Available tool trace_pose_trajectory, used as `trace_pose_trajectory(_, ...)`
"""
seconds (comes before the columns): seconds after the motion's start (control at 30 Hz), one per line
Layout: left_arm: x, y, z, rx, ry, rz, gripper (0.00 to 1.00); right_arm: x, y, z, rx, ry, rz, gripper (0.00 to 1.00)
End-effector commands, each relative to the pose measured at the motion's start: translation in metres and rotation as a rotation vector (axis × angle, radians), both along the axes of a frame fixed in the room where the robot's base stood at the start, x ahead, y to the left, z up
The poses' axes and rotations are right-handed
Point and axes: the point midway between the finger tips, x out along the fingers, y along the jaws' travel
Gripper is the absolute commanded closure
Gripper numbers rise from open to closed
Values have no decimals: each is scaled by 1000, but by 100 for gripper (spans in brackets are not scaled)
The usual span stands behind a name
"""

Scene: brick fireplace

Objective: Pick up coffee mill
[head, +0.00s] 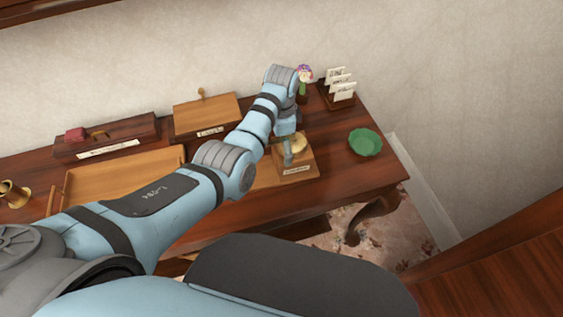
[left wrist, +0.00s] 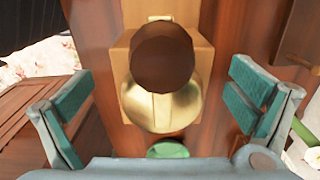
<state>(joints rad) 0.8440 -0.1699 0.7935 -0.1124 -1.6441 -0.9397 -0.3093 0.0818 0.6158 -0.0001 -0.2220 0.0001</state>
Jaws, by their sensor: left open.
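The coffee mill (head: 300,170) stands upright on the wooden desk, near its right end. It has a square wooden base with a small label on the front and a brass dome. In the left wrist view the mill (left wrist: 165,108) shows from above, with a round dark brown knob over the brass dome. My left gripper (head: 287,148) points down at the mill in the head view. In the left wrist view my left gripper (left wrist: 160,95) is open, one teal-padded finger on each side of the mill, with gaps between. My right gripper is not in view.
A green scalloped dish (head: 365,142) lies to the right of the mill. A letter rack (head: 338,95) and a small flower vase (head: 303,92) stand behind. A wooden box (head: 207,113), a long dark box (head: 106,138) and a tray (head: 120,178) are to the left.

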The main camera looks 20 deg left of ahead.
Motion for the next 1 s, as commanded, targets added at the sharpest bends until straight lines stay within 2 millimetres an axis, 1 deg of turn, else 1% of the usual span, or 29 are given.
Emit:
trace_pose_trajectory(0.03, 0, 0, -15, 1, 3, 1, 0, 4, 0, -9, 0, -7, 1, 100)
trace_pose_trajectory(0.1, 0, 1, -24, 0, 2, 3, 0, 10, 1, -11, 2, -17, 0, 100)
trace_pose_trajectory(0.2, 0, 1, -27, 0, 0, 3, 0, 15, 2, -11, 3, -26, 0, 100)
trace_pose_trajectory(0.33, 0, 1, -25, 0, 0, 3, 0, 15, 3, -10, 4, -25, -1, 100)
trace_pose_trajectory(0.37, 0, 1, -25, 0, 0, 3, 3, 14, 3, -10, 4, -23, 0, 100)
trace_pose_trajectory(0.53, 0, 1, -25, 0, 0, 3, 30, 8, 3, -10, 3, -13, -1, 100)
trace_pose_trajectory(0.77, 0, 0, -25, 0, 0, 2, 67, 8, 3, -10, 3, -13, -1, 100)
trace_pose_trajectory(0.8, 0, 0, -26, 0, 1, 2, 74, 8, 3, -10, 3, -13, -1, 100)
trace_pose_trajectory(1.0, 0, 0, -25, 0, -1, 2, 75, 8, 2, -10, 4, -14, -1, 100)
